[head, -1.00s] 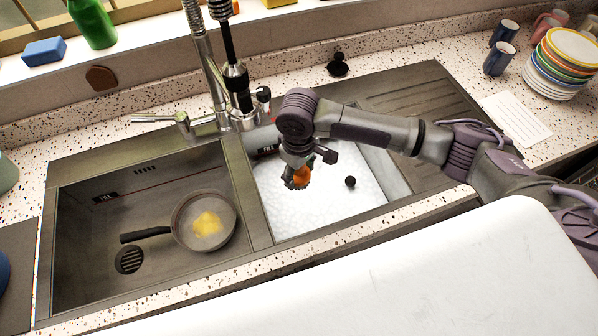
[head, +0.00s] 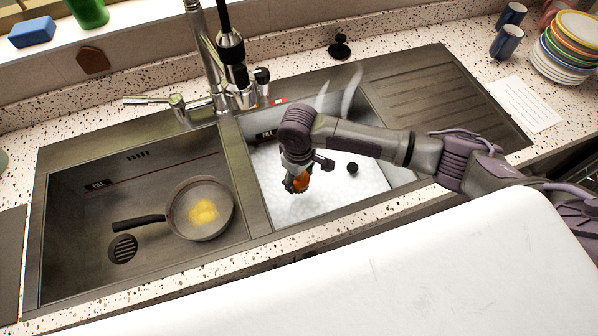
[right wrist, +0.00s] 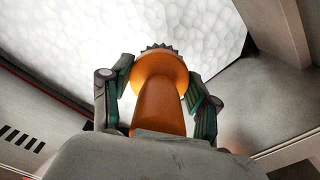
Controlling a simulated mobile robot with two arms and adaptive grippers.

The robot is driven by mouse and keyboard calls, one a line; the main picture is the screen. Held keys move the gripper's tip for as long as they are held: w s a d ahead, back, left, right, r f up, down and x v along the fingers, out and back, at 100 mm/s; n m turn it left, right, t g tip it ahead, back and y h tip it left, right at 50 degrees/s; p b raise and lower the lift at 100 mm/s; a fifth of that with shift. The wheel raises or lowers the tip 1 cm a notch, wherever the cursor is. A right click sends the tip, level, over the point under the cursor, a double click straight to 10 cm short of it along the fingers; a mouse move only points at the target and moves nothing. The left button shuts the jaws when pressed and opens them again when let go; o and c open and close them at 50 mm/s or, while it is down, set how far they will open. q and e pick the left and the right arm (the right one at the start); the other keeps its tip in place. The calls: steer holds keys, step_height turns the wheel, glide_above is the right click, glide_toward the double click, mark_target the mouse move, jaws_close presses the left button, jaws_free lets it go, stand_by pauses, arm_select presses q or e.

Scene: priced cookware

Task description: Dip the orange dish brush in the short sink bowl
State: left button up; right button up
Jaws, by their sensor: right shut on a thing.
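The orange dish brush (head: 301,182) is in my right gripper (head: 296,181), which is shut on it over the left part of the short sink bowl (head: 399,177). The short bowl is the right one and holds white suds (head: 330,203). In the right wrist view the orange brush (right wrist: 160,90) sits between the two fingers, with its dark bristle end pointing toward the suds. I cannot tell whether the bristles touch the suds. My left gripper is not in view.
The long left bowl holds a frying pan (head: 200,208) with yellow food. The faucet (head: 208,70) stands behind the divider, close to my right gripper. A dark round knob (head: 352,168) shows over the suds. Stacked plates (head: 566,50) and blue mugs (head: 505,42) stand at the back right.

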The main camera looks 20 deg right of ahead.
steer(key=shift+f+b, duration=1.3)
steer(key=shift+f, duration=2)
step_height(320, 180, up, 14)
steer(key=p, duration=1.5)
steer(key=shift+r, duration=2.55)
